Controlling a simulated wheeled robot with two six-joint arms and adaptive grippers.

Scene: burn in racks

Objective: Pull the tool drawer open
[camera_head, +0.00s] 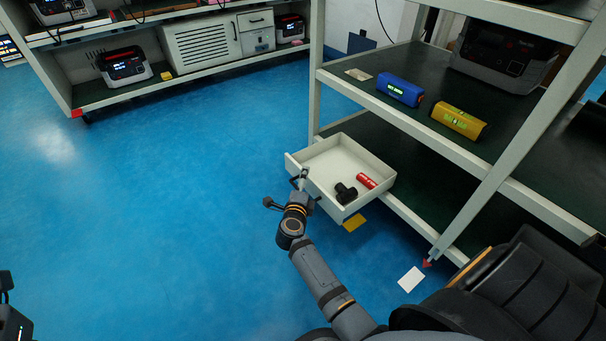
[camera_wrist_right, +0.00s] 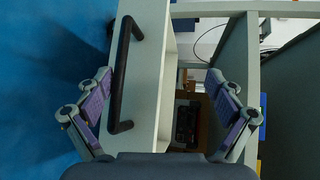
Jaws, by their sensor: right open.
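The white tool drawer (camera_head: 318,190) stands pulled out from the rack, its inside showing in the head view. It holds a red cylinder (camera_head: 367,181) and a black object (camera_head: 345,192). Its dark bar handle (camera_head: 299,179) is on the front face; the handle (camera_wrist_right: 121,75) also shows in the right wrist view. My right gripper (camera_head: 292,199) is at the drawer front, its fingers spread wide. In the wrist view, the handle and drawer front lie between the fingers of this gripper (camera_wrist_right: 165,95); the left finger is close to the handle, contact unclear.
The rack's upper shelf (camera_head: 440,140) carries a blue box (camera_head: 399,90) and a yellow box (camera_head: 458,122). A white card (camera_head: 411,279) lies on the blue floor (camera_head: 170,220), which is clear left of the drawer. Another rack (camera_head: 190,82) stands behind.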

